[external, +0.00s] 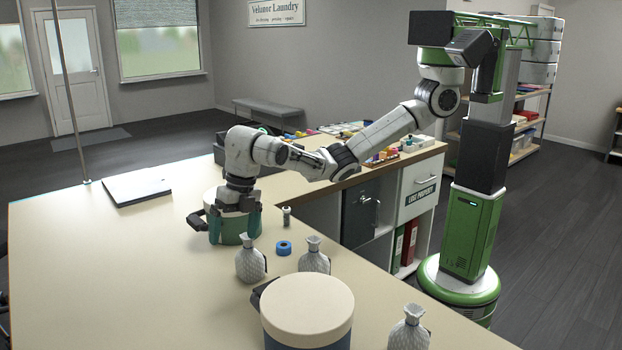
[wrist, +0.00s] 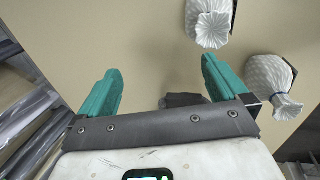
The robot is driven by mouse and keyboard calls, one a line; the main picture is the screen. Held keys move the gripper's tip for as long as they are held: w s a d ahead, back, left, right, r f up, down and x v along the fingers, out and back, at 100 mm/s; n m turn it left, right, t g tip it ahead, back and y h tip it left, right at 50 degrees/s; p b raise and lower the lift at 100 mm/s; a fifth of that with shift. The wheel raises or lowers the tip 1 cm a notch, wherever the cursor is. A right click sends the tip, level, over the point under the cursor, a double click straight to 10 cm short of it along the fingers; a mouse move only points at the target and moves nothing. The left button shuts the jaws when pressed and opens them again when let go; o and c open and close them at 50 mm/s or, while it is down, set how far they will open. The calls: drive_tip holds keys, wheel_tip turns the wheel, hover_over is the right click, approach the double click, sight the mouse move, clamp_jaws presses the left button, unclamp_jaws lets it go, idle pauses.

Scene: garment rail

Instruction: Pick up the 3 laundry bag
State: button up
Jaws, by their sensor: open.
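Three pale grey, textured laundry bags with gathered necks stand on the counter in the external view: one left (external: 251,263), one middle (external: 314,257), one at the front right (external: 410,329). Two bags show in the wrist view, one at the top (wrist: 209,24) and one at the right (wrist: 271,82). My gripper (external: 237,208) points down at the round container, behind the bags and apart from them. Its teal fingers (wrist: 158,78) are spread, with no bag between them.
A round, cream-lidded container (external: 211,203) is at my gripper; whether they touch I cannot tell. A larger container (external: 307,308) stands before the bags. A blue tape roll (external: 284,248) and small bottle (external: 287,216) are nearby. The counter's left side is mostly clear.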

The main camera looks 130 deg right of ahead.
sight(244, 237)
drive_tip(key=s+d+g, duration=0.1)
drive_tip(key=s+d, duration=0.1)
drive_tip(key=s+d+g, duration=0.1)
drive_tip(key=s, duration=0.1)
drive_tip(key=shift+s+d+f+m+g, duration=0.1)
drive_tip(key=shift+d+f+m+g, duration=0.1)
drive_tip(key=shift+f+m+g, duration=0.1)
wheel_tip(244, 237, down, 4)
drive_tip(key=shift+s+d+f+b, duration=0.1)
drive_tip(key=shift+f+b, duration=0.05)
drive_tip(key=shift+b, duration=0.6)
drive_tip(key=f, duration=0.1)
drive_tip(key=f+p, duration=0.1)
drive_tip(key=f, duration=0.3)
drive_tip(key=shift+s+p, duration=0.3)
drive_tip(key=shift+s, duration=0.1)
drive_tip(key=shift+f, duration=0.5)
drive_tip(key=c, duration=1.1)
drive_tip(key=shift+c, duration=0.5)
drive_tip(key=shift+r, duration=0.15)
